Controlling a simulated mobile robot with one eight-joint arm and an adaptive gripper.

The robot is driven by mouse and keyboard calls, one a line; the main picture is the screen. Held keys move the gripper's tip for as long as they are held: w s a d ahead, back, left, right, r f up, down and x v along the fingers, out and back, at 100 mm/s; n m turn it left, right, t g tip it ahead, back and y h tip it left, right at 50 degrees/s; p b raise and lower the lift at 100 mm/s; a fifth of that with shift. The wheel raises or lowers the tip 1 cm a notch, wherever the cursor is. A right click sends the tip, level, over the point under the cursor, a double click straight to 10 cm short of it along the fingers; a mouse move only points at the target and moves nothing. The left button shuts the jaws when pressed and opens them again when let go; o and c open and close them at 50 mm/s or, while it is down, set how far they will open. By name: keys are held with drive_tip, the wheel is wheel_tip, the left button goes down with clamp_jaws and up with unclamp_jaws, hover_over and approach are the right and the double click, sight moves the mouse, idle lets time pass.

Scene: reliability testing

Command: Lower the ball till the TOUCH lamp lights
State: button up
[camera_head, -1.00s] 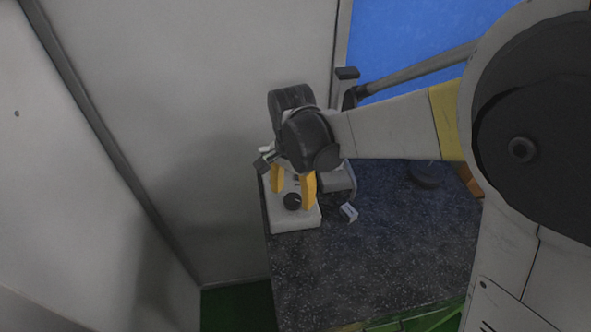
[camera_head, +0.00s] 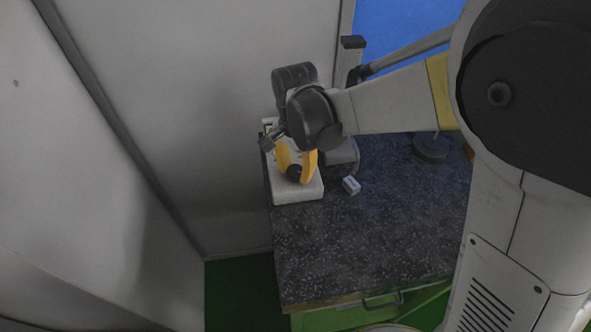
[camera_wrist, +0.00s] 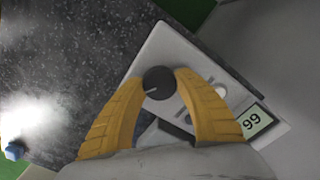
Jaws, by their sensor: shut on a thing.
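A white instrument box (camera_head: 298,193) stands at the left edge of the dark speckled bench. A round black knob (camera_wrist: 158,83) with a pale pointer line sits on its top. My gripper (camera_head: 296,174) has its yellow fingers on either side of the knob. In the wrist view, the fingertips of my gripper (camera_wrist: 161,84) are shut on the knob. A small display (camera_wrist: 254,121) on the box shows digits that look like 99 or 66, depending on which way up. Pale round parts (camera_wrist: 220,91) lie beside the knob; I cannot tell whether one is the TOUCH lamp. I cannot make out the ball.
A small white block (camera_head: 351,185) lies on the bench right of the box. A dark round base with a thin rod (camera_head: 430,148) stands further right. A grey wall (camera_head: 190,130) is close on the left. The bench front (camera_head: 370,255) is clear.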

drive_tip(key=n+b, duration=0.2)
drive_tip(key=n, duration=0.3)
drive_tip(key=shift+f, duration=0.1)
drive_tip(key=n+b, duration=0.1)
drive_tip(key=n, duration=0.3)
drive_tip(key=shift+n, duration=0.3)
drive_tip(key=n+b, duration=0.1)
drive_tip(key=n, duration=0.4)
drive_tip(key=shift+n+b, duration=0.55)
drive_tip(key=shift+n, duration=1.85)
drive_tip(key=o, duration=1.2)
